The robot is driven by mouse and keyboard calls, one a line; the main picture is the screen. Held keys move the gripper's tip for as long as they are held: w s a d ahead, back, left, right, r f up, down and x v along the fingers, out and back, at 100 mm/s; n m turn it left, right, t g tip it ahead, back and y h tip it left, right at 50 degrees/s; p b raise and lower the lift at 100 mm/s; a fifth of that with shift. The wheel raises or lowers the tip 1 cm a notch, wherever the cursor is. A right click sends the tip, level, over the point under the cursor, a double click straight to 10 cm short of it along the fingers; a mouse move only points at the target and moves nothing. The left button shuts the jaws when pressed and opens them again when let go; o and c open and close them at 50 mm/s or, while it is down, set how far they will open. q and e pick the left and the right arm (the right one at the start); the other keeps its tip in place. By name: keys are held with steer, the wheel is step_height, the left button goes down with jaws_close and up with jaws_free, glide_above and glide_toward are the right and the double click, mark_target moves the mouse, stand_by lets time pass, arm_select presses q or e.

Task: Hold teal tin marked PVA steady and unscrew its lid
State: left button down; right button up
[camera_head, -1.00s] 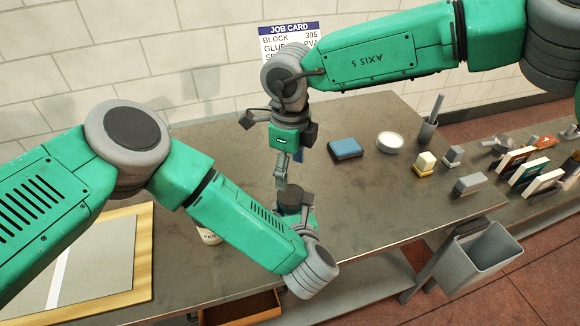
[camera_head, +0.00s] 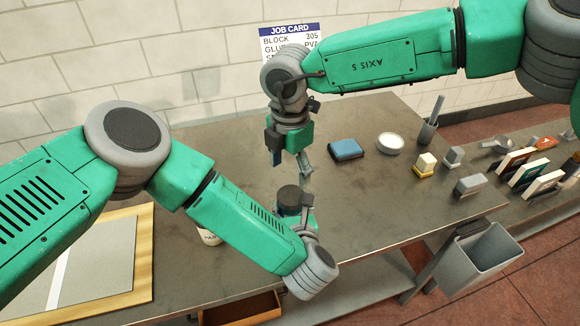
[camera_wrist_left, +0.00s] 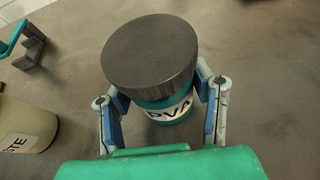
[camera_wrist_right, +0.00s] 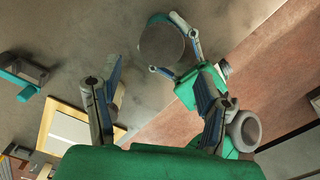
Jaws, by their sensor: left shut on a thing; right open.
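The teal tin marked PVA (camera_wrist_left: 165,110) stands upright in the left wrist view, with its wide dark grey lid (camera_wrist_left: 148,55) on top. My left gripper (camera_wrist_left: 160,105) is shut around the tin's body below the lid. In the head view the lid (camera_head: 289,196) shows above my left gripper (camera_head: 300,214), and my forearm hides much of the tin. My right gripper (camera_head: 290,160) is open and empty above the lid, fingers pointing down and apart from it. In the right wrist view the lid (camera_wrist_right: 161,46) lies beyond the open fingers, toward the top.
A pale pot with a partly seen label (camera_wrist_left: 25,125) stands left of the tin. A teal bracket-like object (camera_wrist_left: 28,45) lies behind it. A blue block (camera_head: 345,149) and white round dish (camera_head: 390,143) sit to the right. A framed board (camera_head: 100,265) lies front left.

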mark_target(290, 194)
steer(key=shift+f+m, duration=0.3)
steer(key=shift+f, duration=3.7)
steer(key=c, duration=1)
